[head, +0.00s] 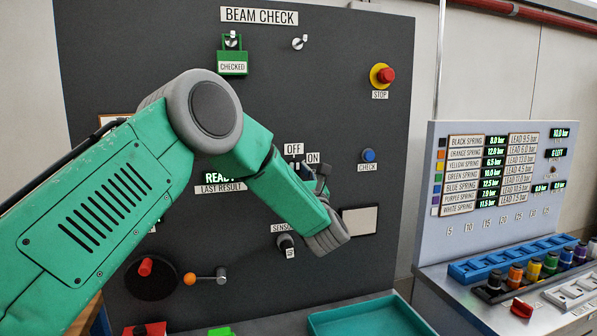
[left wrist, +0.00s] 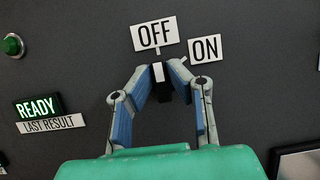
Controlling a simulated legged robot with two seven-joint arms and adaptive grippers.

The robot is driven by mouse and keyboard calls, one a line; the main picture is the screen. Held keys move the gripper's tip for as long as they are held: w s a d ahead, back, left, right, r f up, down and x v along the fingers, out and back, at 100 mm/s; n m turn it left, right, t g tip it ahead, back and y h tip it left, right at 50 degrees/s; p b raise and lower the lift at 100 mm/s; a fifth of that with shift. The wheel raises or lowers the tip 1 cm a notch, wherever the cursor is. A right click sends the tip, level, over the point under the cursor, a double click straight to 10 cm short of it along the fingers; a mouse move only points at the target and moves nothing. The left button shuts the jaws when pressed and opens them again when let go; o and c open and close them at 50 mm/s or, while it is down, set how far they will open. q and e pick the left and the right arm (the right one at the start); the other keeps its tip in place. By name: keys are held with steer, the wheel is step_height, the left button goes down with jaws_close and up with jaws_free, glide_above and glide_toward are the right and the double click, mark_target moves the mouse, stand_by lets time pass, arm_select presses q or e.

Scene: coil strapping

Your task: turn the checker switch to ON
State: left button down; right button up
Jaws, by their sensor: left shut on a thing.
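The checker switch (left wrist: 159,74), a black knob with a white mark, shows between my fingers in the left wrist view. Its white mark points up at the tick under the OFF label (left wrist: 155,33). The ON label (left wrist: 205,48) is to the right of it, with its own tick. My left gripper (left wrist: 160,84) is shut on the knob, with one finger on each side. In the head view my left gripper (head: 318,180) is at the panel, just below the OFF label (head: 293,149) and ON label (head: 312,158); the knob is mostly hidden there. My right gripper is not in view.
The dark panel (head: 330,100) carries a red STOP button (head: 386,75), a blue CHECK button (head: 368,155), a sensor knob (head: 285,242) and a lit READY display (left wrist: 39,106). A teal tray (head: 365,318) is below. A spring-label console (head: 500,190) stands at right.

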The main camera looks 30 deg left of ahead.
arm_select(q)
steer(key=shift+w+a+f, duration=0.15)
steer(key=shift+f, duration=0.1)
steer(key=shift+f+m+t+h+b, duration=0.1)
steer(key=shift+m+t+h+b, duration=0.35)
steer(key=shift+m+h+b, duration=1.45)
steer(key=shift+f+m+t+h+b, duration=0.15)
steer(key=shift+m+t+h, duration=0.3)
steer(key=shift+m, duration=3)
steer(key=shift+f+m+t+h+b, duration=0.1)
steer(key=shift+m+t+h+b, duration=0.3)
steer(key=shift+m+h+b, duration=1.5)
steer(key=shift+m+y+p, duration=0.75)
steer(key=shift+m+p, duration=0.2)
steer(key=shift+m, duration=0.1)
steer(key=c, duration=1.5)
jaws_free()
steer(key=shift+c, duration=0.2)
steer(key=shift+w+a, duration=0.15)
